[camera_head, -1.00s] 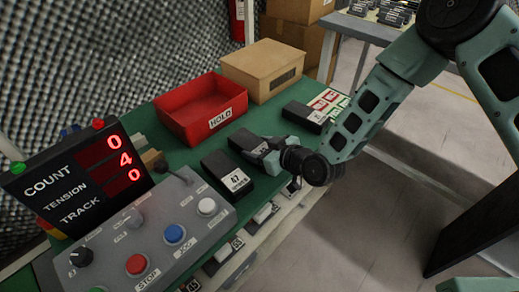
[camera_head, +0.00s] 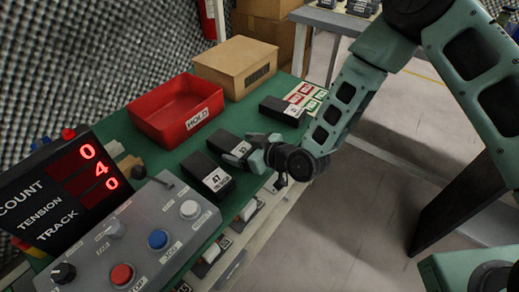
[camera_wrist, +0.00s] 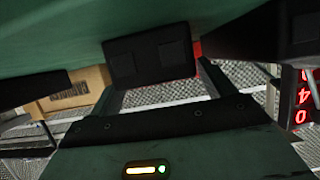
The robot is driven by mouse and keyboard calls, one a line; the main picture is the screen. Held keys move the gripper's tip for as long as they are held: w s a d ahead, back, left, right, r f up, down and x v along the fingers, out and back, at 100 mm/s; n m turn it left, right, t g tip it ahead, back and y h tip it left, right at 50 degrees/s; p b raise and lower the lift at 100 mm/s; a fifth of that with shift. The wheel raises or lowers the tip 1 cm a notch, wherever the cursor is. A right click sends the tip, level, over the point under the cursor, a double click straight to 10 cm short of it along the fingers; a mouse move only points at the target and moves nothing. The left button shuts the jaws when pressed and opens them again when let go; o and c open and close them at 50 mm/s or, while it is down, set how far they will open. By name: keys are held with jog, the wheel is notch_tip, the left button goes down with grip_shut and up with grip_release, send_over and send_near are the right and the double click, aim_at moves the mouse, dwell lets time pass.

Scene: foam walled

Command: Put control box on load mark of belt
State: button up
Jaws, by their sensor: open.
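Several black boxes with white labels lie on the green surface; I cannot tell which is the control box. One (camera_head: 207,173) is nearest the grey console, a middle one (camera_head: 228,143) is beside my gripper, and another (camera_head: 283,110) is farther back. My gripper (camera_head: 258,157) is open at the label end of the middle box; I cannot tell whether they touch. I cannot make out a belt load mark.
A red HOLD bin (camera_head: 175,110) and a cardboard box (camera_head: 235,68) stand behind the black boxes. The button console (camera_head: 135,240) and red-digit display (camera_head: 70,190) are at the left. Red and green labelled cards (camera_head: 305,97) lie near the far end.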

jog(key=v, duration=1)
jog(key=shift+s, duration=0.2)
